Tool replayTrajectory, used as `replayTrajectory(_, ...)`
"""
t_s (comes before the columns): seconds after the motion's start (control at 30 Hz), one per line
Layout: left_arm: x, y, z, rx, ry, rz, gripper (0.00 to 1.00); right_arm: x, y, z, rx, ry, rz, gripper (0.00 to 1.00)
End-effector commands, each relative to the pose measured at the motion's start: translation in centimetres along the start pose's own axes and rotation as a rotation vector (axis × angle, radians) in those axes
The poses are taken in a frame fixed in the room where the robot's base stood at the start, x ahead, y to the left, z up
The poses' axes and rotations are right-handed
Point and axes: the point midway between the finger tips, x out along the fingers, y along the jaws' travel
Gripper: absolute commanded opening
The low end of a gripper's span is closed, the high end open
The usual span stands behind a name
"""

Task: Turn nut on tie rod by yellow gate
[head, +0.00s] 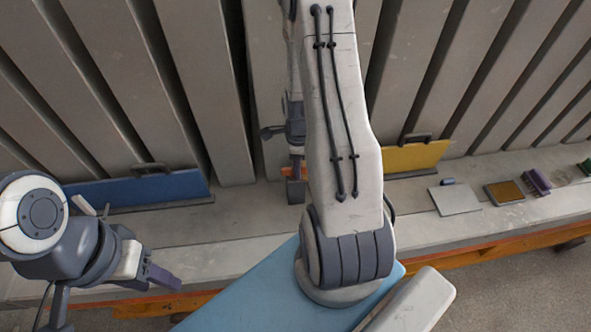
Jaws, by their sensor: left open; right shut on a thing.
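The yellow gate (415,157) stands upright on the ledge against the grey ribbed panels, right of centre, partly behind my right arm. My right gripper (295,168) is down in front of the panels, left of the yellow gate and partly hidden by my own arm. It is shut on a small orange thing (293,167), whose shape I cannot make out. I cannot pick out the tie rod or its nut. My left gripper (162,276) is open and empty at the lower left, over the front of the ledge.
A blue gate (140,188) stands on the ledge at the left. A grey plate (455,199), a brown block (504,192), a purple item (537,182) and a green item (586,167) lie on the right. An orange beam (500,245) runs below the ledge (235,222). The ledge's middle left is clear.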

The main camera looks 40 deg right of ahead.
Motion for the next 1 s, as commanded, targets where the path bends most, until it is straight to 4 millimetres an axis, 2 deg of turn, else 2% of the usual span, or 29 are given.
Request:
replayTrajectory(0.2,-0.19,0.01,-0.01,0.0,0.0,0.0,0.5,-0.04,0.26,0.05,0.222,0.0,0.004,0.0)
replayTrajectory(0.43,-0.17,0.01,-0.01,0.0,0.0,0.0,0.5,-0.01,0.29,0.23,0.241,0.0,0.004,0.0)
replayTrajectory(0.47,-0.17,0.01,-0.01,0.0,0.0,0.0,0.5,-0.01,0.29,0.24,0.241,0.0,0.004,0.45)
replayTrajectory(0.53,-0.17,0.01,-0.01,0.0,0.0,0.0,0.5,-0.01,0.29,0.25,0.239,0.0,0.003,0.72)
replayTrajectory(0.57,-0.17,0.01,-0.01,0.0,0.0,0.0,0.5,-0.01,0.27,0.22,0.238,0.0,0.003,0.77)
replayTrajectory(0.87,-0.15,0.01,-0.01,0.003,0.0,0.0,0.5,-0.01,0.18,-0.09,0.239,0.0,0.002,0.77)
replayTrajectory(1.0,0.15,-0.01,0.01,0.002,0.0,0.0,0.5,-0.89,0.07,-0.05,0.238,-0.001,-0.001,0.77)
